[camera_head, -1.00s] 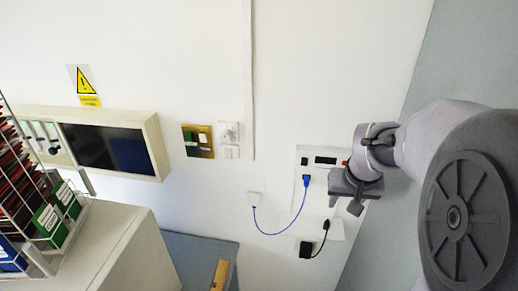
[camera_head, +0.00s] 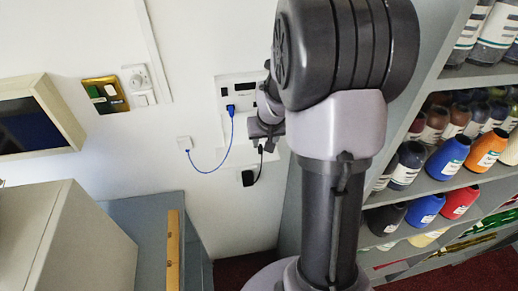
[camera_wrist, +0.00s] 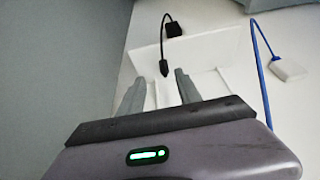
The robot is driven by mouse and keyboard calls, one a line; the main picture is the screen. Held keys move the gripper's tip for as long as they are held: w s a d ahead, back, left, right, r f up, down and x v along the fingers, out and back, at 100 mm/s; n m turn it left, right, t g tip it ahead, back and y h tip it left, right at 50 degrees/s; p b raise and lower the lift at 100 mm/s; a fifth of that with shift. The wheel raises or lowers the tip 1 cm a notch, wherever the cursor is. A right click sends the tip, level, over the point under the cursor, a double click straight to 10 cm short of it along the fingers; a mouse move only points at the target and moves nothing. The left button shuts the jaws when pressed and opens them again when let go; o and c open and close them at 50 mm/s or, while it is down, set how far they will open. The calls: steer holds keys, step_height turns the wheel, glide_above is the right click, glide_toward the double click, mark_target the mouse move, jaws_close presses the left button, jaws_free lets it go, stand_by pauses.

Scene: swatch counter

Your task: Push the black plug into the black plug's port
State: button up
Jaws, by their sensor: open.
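The black plug (camera_wrist: 163,68) is the end of a short black cord. In the wrist view it lies over a white ledge (camera_wrist: 195,50), just beyond and between my fingertips, and I see no contact. My gripper (camera_wrist: 158,76) is open, with nothing between its fingers. In the head view my gripper (camera_head: 262,130) is in front of the wall panel (camera_head: 225,83), just above the black plug (camera_head: 261,148). The cord runs down to a black box (camera_head: 248,178) on the wall. I cannot make out the black plug's port; my gripper and arm cover part of the panel.
A blue plug (camera_head: 231,110) is in the panel, and its blue cable (camera_head: 205,171) loops to a white box (camera_head: 184,143). A shelf of bottles (camera_head: 440,165) stands right of my arm. A grey cabinet (camera_head: 65,240) and a counter (camera_head: 150,215) are at lower left.

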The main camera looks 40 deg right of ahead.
mark_target(261, 150)
steer(key=x, duration=0.4)
steer(key=shift+w+a+f, duration=0.15)
steer(key=shift+a+f, duration=0.15)
steer(key=shift+a, duration=0.1)
steer(key=shift+w+d+f, duration=0.1)
steer(key=shift+w+f, duration=0.05)
steer(key=shift+f, duration=0.2)
steer(key=shift+r, duration=0.1)
jaws_close()
